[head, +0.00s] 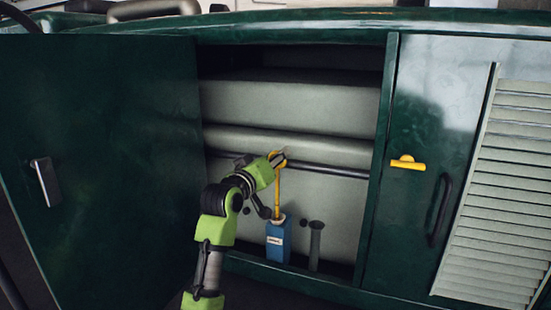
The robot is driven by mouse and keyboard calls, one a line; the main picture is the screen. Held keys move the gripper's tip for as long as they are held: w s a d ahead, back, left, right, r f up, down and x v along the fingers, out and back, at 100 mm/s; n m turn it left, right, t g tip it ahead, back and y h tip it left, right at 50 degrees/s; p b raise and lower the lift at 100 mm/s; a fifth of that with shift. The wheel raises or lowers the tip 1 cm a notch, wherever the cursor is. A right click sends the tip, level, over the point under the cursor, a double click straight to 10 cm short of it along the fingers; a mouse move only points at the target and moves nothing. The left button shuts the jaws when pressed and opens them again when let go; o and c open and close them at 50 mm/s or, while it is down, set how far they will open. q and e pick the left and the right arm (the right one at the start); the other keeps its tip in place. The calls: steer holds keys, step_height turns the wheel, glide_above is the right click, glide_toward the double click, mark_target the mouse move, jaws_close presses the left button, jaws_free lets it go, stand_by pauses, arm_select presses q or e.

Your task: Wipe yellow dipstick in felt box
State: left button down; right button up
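The yellow dipstick (277,192) stands upright inside the open compartment, with a ring handle at its top. Its lower end goes into the top of the blue box (278,243), which has a white label, so that end is hidden. My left gripper (279,158) is at the ring handle and appears shut on it; the fingers are small and partly overlap the ring. My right gripper is not in view.
A grey upright tube (315,243) with a flared top stands just right of the blue box. A dark horizontal rail (335,171) runs behind. The open green door (110,150) bounds the left side; a yellow latch (407,163) sits on the right panel.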

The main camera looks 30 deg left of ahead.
arm_select(q)
steer(key=shift+r+p, duration=3.3)
steer(key=shift+r, duration=0.65)
steer(key=shift+f, duration=0.1)
steer(key=shift+d, duration=0.1)
